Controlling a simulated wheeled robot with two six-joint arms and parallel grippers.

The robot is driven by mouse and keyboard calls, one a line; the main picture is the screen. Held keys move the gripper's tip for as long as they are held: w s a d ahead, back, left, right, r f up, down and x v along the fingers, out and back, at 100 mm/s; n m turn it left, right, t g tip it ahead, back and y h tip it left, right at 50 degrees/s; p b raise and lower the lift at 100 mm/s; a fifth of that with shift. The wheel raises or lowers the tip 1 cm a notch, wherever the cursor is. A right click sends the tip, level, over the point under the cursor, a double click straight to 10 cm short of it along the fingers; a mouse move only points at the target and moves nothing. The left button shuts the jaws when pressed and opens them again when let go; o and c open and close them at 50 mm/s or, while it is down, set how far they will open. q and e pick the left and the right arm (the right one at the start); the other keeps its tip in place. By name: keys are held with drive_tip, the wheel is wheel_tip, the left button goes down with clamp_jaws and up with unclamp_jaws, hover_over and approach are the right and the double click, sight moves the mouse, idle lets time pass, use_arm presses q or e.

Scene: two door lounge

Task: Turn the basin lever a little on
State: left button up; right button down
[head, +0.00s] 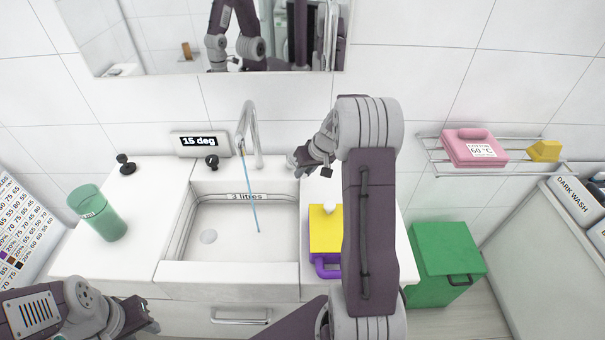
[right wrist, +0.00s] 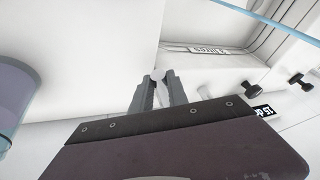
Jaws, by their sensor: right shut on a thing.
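The white basin (head: 222,238) is set in the counter, with a grey tap (head: 250,130) arched over it. A thin blue stream (head: 250,195) runs from the tap into the basin; it also crosses the top right of the right wrist view (right wrist: 270,20). My right gripper (head: 297,162) is just right of the tap. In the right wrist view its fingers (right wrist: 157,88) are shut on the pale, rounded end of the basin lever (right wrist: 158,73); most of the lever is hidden. My left gripper (head: 145,316) is low at the left, away from the basin, its jaws unclear.
A "15 deg" display (head: 199,142) and a black knob (head: 212,160) stand behind the basin. Another black knob (head: 125,163) and a green cup (head: 98,213) are left. A yellow and purple container (head: 325,235) sits right of the basin, partly behind my right arm.

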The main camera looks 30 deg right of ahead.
drive_tip(key=c, duration=1.3)
unclamp_jaws()
drive_tip(key=shift+r, duration=0.15)
drive_tip(key=v, duration=0.9)
